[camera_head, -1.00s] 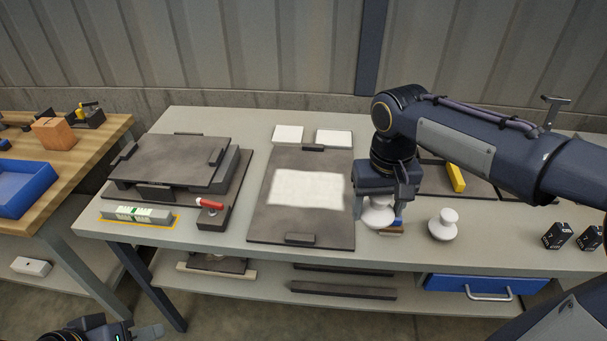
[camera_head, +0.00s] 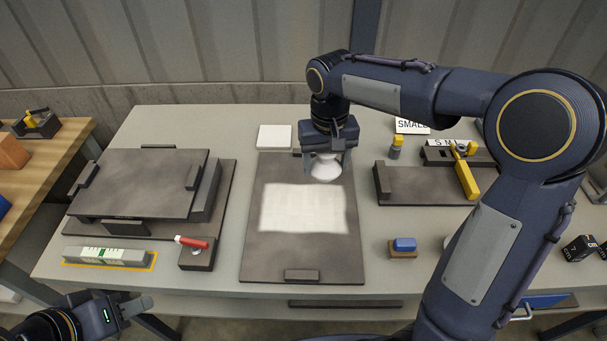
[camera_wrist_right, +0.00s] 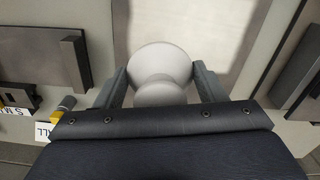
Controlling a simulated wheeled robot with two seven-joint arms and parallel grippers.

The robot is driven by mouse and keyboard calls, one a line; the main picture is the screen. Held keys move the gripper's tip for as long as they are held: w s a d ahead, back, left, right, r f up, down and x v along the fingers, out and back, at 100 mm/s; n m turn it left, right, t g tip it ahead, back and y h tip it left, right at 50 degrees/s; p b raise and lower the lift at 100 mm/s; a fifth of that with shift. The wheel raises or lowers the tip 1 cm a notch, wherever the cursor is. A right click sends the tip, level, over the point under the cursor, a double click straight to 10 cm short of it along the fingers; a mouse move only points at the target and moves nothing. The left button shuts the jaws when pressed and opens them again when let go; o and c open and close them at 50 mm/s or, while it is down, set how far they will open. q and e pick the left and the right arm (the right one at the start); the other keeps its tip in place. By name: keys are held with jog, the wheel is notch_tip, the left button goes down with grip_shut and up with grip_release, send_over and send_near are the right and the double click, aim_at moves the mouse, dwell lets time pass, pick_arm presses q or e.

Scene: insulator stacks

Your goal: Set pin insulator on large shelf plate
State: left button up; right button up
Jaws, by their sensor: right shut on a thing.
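My right gripper (camera_head: 326,168) is shut on a white pin insulator (camera_head: 325,169), also seen between the fingers in the right wrist view (camera_wrist_right: 162,72). It holds the insulator over the far part of a flat dark plate (camera_head: 262,255) with a bright white patch; whether it touches cannot be told. A raised dark plate (camera_head: 140,183) rests on a dark stand at the left. I see no readable label marking either as the large shelf plate. My left gripper (camera_head: 128,306) is low at the left, away from the table things; its opening is unclear.
A blue block (camera_head: 404,244), a red-handled tool (camera_head: 192,242) and a level (camera_head: 107,256) lie near the front. A smaller dark plate (camera_head: 423,186) with a yellow clamp (camera_head: 467,178) is right, near a SMALL sign (camera_head: 411,126).

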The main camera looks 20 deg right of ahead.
jog(key=w+a+f, duration=0.1)
jog(key=w+f, duration=0.1)
jog(key=w+a+f, duration=0.1)
jog(key=f, duration=0.1)
jog(key=w+a+f, duration=0.1)
jog(key=w+f, duration=0.1)
jog(key=shift+w+a+f+p, duration=0.15)
jog(key=shift+w+f+p, duration=0.15)
jog(key=shift+f+p, duration=0.05)
jog(key=shift+f, duration=1.45)
jog(key=o, duration=1.2)
jog(key=shift+f, duration=0.15)
jog(key=shift+o, duration=0.2)
